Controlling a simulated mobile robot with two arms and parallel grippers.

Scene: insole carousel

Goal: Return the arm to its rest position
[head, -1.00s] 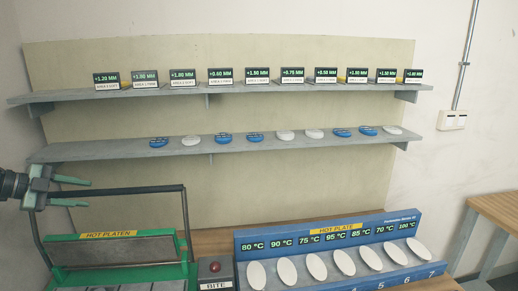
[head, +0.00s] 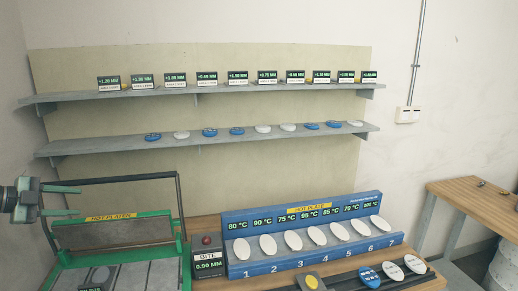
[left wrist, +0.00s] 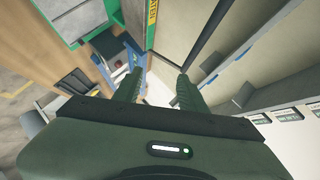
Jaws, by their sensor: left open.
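My left gripper (head: 78,200) is at the left edge of the head view, its two green fingers apart and pointing right. It is open and nothing is between the fingers. It is near the dark bar frame of the green hot platen (head: 150,240); whether it touches the bar I cannot tell. In the left wrist view the fingers (left wrist: 157,88) are spread and empty, with the shelves to the right and the green platen at the upper left. My right gripper does not show.
A blue hot plate rack (head: 230,262) with several white insoles stands on the bench. A small box marked BITE (head: 207,257) stands beside it. Two wall shelves hold displays (head: 200,95) and blue and white discs (head: 209,132). A wooden side table (head: 470,195) is at right.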

